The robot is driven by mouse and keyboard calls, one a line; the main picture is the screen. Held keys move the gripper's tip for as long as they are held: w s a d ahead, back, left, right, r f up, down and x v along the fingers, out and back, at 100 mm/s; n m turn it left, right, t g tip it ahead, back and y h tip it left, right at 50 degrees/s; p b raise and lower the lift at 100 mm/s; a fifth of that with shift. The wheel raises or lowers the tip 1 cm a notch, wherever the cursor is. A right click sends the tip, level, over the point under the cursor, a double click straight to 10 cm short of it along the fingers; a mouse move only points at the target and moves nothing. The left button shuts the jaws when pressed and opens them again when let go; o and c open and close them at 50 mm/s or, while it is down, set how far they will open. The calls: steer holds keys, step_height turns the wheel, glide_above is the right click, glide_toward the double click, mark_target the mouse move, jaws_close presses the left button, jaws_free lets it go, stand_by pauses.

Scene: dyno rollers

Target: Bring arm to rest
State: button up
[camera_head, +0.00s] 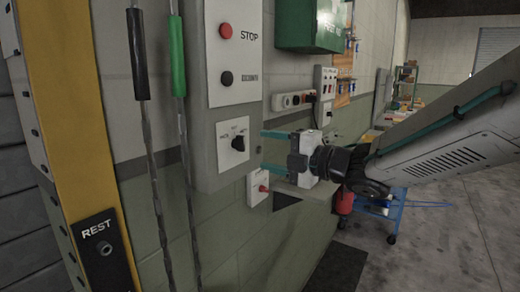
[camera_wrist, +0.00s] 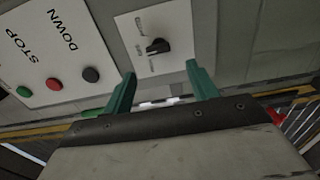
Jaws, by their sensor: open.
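My gripper (camera_head: 275,151) is open and empty, its two teal fingers pointing left towards the grey control box (camera_head: 208,168) on the wall. My arm (camera_head: 450,140) reaches in from the right. In the wrist view the gripper's fingers (camera_wrist: 160,88) stand apart, with the black rotary switch (camera_wrist: 158,46) of the box seen beyond them. The same switch (camera_head: 238,143) shows in the head view just left of the fingertips. I cannot tell whether the fingertips touch the box.
The box carries a red STOP button (camera_head: 225,31) and a black button (camera_head: 226,78). A small red-knobbed switch (camera_head: 258,187) sits below. A REST socket plate (camera_head: 101,248) is on the yellow post. A blue trolley (camera_head: 385,212) stands behind my arm. Open floor lies right.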

steer(key=shift+d, duration=0.1)
steer(key=w+d+f+m+t+h, duration=0.2)
steer(key=w+d+f+m+h, duration=0.2)
steer(key=d+f+m+h, duration=0.35)
steer(key=s+d+f+m+g+h, duration=0.35)
steer(key=s+d+m+h, duration=0.35)
steer(key=d+m, duration=0.35)
steer(key=s+d+f+m+g, duration=0.1)
steer(key=s+m+g, duration=0.3)
steer(key=s, duration=0.9)
steer(key=s+f+m+g, duration=0.1)
steer(key=s+m+g, duration=0.3)
steer(key=s, duration=0.9)
steer(key=shift+s+d+f+m, duration=0.35)
steer(key=shift+s+d+m, duration=0.05)
steer(key=shift+m, duration=0.8)
